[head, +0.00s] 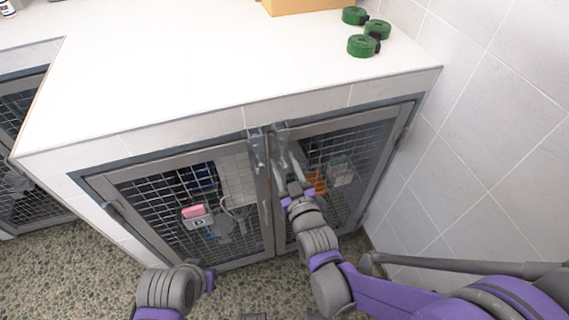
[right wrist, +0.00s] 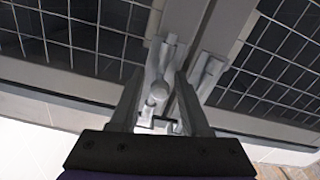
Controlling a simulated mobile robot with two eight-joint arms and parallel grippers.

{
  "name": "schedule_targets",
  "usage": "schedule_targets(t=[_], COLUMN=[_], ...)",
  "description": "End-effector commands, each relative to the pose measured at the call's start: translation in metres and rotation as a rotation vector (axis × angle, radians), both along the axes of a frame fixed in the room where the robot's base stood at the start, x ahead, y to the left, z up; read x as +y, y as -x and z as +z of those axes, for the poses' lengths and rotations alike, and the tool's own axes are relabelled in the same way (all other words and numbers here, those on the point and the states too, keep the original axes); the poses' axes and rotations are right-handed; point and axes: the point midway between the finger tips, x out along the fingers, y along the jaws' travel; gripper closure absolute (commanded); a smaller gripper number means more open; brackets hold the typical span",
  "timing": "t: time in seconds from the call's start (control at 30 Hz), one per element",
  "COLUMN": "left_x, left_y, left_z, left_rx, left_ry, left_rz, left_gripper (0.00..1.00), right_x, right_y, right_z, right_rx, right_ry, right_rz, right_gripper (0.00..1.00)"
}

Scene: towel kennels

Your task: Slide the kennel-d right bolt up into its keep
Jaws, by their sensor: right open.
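Kennel-d has two mesh doors under the white counter; its left door carries a card marked D (head: 197,222). Two grey metal bolts stand side by side at the top where the doors meet: the left bolt (head: 257,148) and the right bolt (head: 281,140). My right gripper (head: 292,182) is in front of the right door's inner edge, just below the right bolt. In the right wrist view its two fingers (right wrist: 158,105) are apart, with a round bolt knob (right wrist: 159,91) showing between them; contact cannot be told. My left gripper (head: 208,281) is low at the left, its fingers hidden.
Green rolls (head: 362,45) and a cardboard box (head: 305,4) sit on the counter (head: 190,70). A tiled wall (head: 480,120) stands close on the right. Another mesh kennel (head: 35,200) is at the far left. The pebbled floor (head: 90,270) before the doors is clear.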

Motion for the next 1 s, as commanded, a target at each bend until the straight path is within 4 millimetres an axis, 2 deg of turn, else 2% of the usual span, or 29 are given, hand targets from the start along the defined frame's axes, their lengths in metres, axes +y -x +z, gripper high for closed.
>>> schedule_targets(t=[0.17,0.43,1.0], left_x=[0.0,0.0,0.0], left_y=[0.0,0.0,0.0], left_z=[0.0,0.0,0.0], left_rx=[0.0,0.0,0.0], left_ry=[0.0,0.0,0.0], left_rz=[0.0,0.0,0.0], left_gripper=[1.0,1.0,1.0], right_x=[0.0,-0.0001,0.0], right_y=[0.0001,0.0003,0.0004], right_z=[0.0,0.0,-0.0001], right_rx=[0.0,0.0,0.0], right_ry=[0.0,0.0,0.0], right_rz=[0.0,0.0,0.0], right_gripper=[0.53,1.0,1.0])
